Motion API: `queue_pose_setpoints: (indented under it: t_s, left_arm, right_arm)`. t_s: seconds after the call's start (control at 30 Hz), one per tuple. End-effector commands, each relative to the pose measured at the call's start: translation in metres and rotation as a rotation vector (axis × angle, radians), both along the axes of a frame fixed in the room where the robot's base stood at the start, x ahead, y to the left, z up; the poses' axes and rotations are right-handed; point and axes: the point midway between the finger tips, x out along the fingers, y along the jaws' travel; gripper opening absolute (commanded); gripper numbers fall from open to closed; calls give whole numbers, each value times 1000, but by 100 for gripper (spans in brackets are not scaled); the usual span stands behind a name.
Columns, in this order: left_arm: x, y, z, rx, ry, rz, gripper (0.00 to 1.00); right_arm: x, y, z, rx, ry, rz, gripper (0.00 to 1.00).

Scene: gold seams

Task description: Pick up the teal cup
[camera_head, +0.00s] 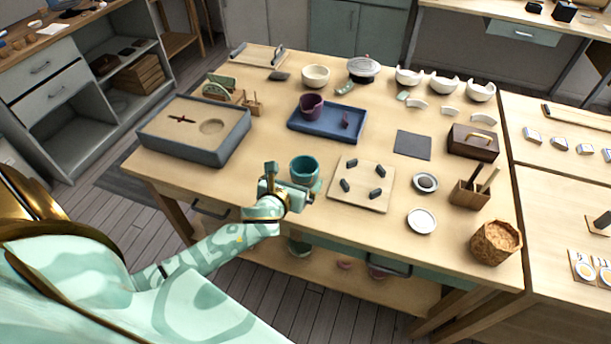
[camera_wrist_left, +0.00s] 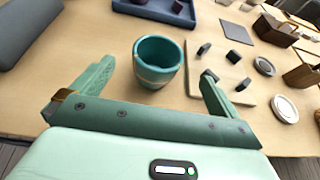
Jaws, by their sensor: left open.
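The teal cup (camera_head: 304,169) stands upright on the wooden table, left of a light board with several dark pegs. In the left wrist view the cup (camera_wrist_left: 158,62) sits between and just beyond the spread fingers, with its dark inside showing. My left gripper (camera_head: 290,190) is at the table's near edge, just in front of the cup. In the left wrist view the left gripper (camera_wrist_left: 152,80) is open and empty, its fingers on either side of the cup's near part. I cannot tell whether a finger touches it. My right gripper is not in view.
The pegged board (camera_head: 374,201) is close on the cup's right. A blue tray (camera_head: 322,130) with a purple cup (camera_head: 311,106) is behind it. A grey-rimmed box (camera_head: 228,146) stands at the left. Small white dishes (camera_head: 422,221) lie at the right.

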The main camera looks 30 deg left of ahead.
Motion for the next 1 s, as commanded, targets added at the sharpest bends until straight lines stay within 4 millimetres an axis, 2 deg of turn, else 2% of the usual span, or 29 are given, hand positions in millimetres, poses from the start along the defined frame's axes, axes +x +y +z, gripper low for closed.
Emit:
queue_pose_setpoints:
  t_s: [0.1, 0.23, 0.6, 0.87, 0.97, 1.0]
  left_arm:
    - [20, 4, -11, 0, 0, 1, 100]
    - [30, 6, -13, -3, -1, 1, 100]
    - [73, 20, -35, -3, 0, 1, 100]
    - [76, 20, -34, -3, 0, 1, 100]
    - [76, 20, -34, -3, -1, 0, 75]
    - [76, 20, -34, -3, -1, 1, 64]
  right_arm:
    - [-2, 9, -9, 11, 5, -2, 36]
    - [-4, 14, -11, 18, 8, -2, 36]
    - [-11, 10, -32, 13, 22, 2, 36]
    - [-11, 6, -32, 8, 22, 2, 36]
    - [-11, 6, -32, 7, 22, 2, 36]
    - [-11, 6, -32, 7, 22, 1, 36]
